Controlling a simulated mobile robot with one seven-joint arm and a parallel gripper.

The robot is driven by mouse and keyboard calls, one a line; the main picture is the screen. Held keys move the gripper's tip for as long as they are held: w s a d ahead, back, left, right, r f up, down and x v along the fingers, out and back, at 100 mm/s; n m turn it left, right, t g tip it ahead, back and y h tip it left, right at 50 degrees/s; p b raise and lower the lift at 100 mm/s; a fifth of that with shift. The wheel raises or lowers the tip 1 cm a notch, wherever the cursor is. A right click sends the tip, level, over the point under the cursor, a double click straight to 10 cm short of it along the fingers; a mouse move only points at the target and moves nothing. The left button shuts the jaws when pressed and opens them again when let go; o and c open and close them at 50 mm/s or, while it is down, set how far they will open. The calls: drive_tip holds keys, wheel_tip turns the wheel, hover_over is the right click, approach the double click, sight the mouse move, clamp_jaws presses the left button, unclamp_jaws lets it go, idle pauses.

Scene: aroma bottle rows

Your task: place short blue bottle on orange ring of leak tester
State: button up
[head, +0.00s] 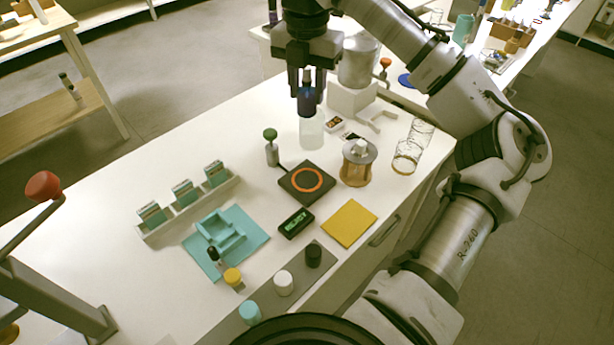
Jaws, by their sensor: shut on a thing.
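My gripper (307,82) is at the top middle of the head view, pointing down. It is shut on the short blue bottle (308,101), a dark blue bottle with its top between the fingers. The bottle is upright and held up, at the upper edge of a pale translucent cylinder (311,133) in this view. I cannot tell whether they touch. The leak tester (290,188) is a dark square plate lying nearer the camera than the bottle. Its orange ring (307,180) is bare. A small black box with a green display (296,223) lies just in front of it.
A green-topped bottle (271,148) stands left of the tester; a copper-coloured jar with a pale lid (358,163) stands right. A yellow mat (349,223), wire cylinder (413,146) and teal tray (220,233) are nearby. A large grey vessel (358,62) stands behind right of the gripper.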

wheel_tip(320, 180, down, 20)
drive_tip(key=shift+w+f+p, duration=0.1)
drive_tip(key=shift+p, duration=0.6)
drive_tip(key=o, duration=1)
drive_tip(key=shift+o, duration=0.2)
wheel_tip(320, 180, up, 12)
drive_tip(key=b, duration=0.1)
